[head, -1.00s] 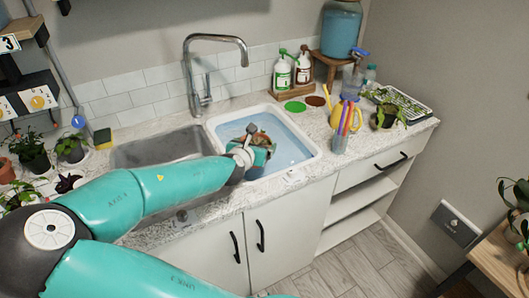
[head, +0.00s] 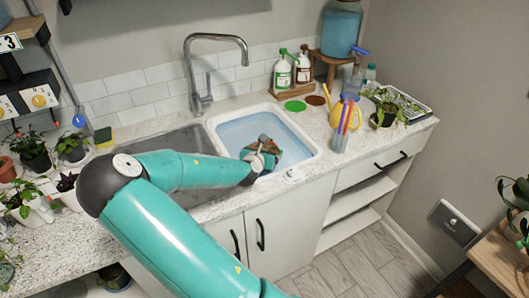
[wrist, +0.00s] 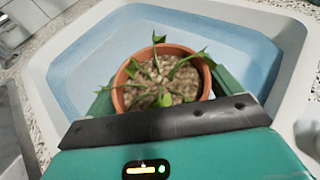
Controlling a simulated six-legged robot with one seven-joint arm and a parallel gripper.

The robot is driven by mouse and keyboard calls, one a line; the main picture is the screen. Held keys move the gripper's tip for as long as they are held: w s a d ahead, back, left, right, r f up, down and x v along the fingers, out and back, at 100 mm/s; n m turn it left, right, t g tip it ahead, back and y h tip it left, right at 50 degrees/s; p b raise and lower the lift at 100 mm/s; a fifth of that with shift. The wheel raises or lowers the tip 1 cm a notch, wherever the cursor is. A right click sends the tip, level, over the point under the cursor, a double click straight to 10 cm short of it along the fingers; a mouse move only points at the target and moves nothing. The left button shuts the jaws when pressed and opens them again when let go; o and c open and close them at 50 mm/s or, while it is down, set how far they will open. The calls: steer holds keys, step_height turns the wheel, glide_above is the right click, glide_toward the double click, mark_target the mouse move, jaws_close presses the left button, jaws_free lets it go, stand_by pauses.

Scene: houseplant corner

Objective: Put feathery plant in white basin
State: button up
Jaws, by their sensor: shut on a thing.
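My gripper (wrist: 160,100) is shut on a terracotta pot (wrist: 118,99) that holds pale pebbles and a small plant with arching green leaves (wrist: 160,70). The leaves look narrow, and I cannot tell how feathery they are. In the head view, the pot and my gripper (head: 262,150) are over the right-hand white basin, inside its outline. The white basin (head: 316,147) has a pale blue interior and a white rim, and it also surrounds the pot in the wrist view (wrist: 72,75). I cannot tell whether the pot touches the basin floor.
A grey sink (head: 165,145) and tall tap (head: 198,70) stand left of and behind the basin. Several potted plants (head: 32,150) crowd the left counter. A cup of coloured sticks (head: 340,140), a yellow watering can (head: 350,112) and another plant (head: 385,115) stand to the right.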

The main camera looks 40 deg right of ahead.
steer(key=shift+f, duration=0.2)
steer(key=o, duration=1.1)
steer(key=shift+f, duration=0.1)
steer(key=shift+c, duration=0.2)
steer(key=shift+a+r, duration=0.1)
steer(key=shift+r, duration=0.15)
steer(key=v, duration=1.1)
steer(key=shift+s+a+r, duration=0.2)
steer(key=shift+s+a, duration=0.05)
steer(key=shift+s, duration=0.05)
